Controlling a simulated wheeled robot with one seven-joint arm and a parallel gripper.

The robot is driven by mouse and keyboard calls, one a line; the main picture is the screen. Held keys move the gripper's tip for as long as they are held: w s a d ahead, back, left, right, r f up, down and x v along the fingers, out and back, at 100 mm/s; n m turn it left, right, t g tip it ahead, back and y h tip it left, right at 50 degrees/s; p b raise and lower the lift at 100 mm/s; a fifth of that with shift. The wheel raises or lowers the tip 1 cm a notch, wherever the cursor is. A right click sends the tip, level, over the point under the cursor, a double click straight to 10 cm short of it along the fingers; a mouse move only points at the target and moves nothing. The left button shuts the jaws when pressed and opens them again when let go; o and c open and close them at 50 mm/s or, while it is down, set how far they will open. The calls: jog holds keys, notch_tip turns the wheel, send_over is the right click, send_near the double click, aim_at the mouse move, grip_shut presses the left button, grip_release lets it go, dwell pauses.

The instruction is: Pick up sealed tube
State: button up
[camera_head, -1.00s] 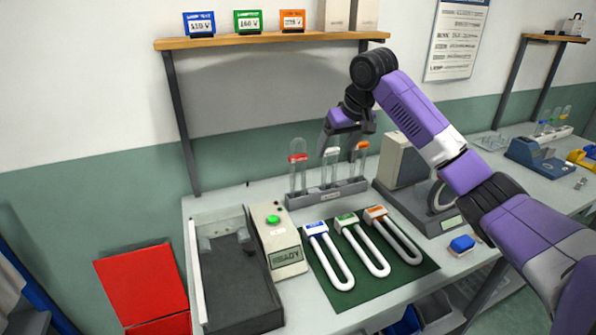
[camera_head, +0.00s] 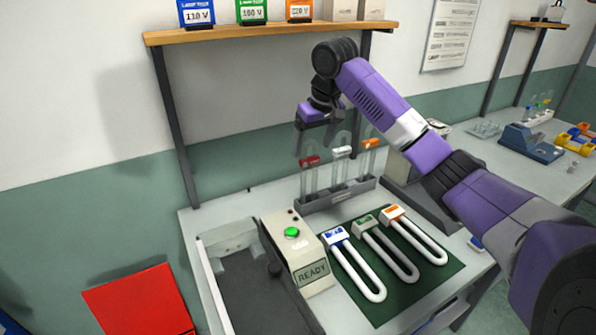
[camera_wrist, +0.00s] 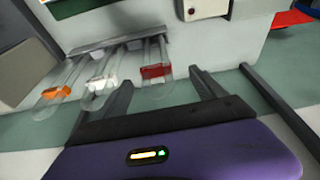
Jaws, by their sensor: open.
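Several clear glass tubes stand upright in a grey rack (camera_head: 338,197) at the back of the table. They have a red band (camera_head: 310,162), a white band (camera_head: 342,152) and an orange band (camera_head: 370,143). Which tube is sealed cannot be told. My gripper (camera_head: 314,150) is open and empty, pointing down by the top of the red-banded tube. In the wrist view, my gripper (camera_wrist: 160,82) has its fingers spread, with the red band (camera_wrist: 156,71) between them in the picture. The white band (camera_wrist: 101,82) and orange band (camera_wrist: 56,93) lie to the left. Contact is not visible.
A control box with a green button (camera_head: 292,232) and a READY display stands in front of the rack. A shelf (camera_head: 270,33) hangs above and behind. A red panel (camera_head: 139,302) is at lower left.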

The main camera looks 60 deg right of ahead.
aim_at(310, 159)
jog(key=shift+d+p+x, duration=0.2)
jog(key=shift+p+x, duration=0.25)
jog(key=shift+x, duration=1.4)
jog(key=shift+d+p+x, duration=0.2)
jog(key=shift+p+x, duration=0.25)
jog(key=shift+x, duration=1.4)
jog(key=shift+r, duration=0.1)
jog(key=c, duration=1.5)
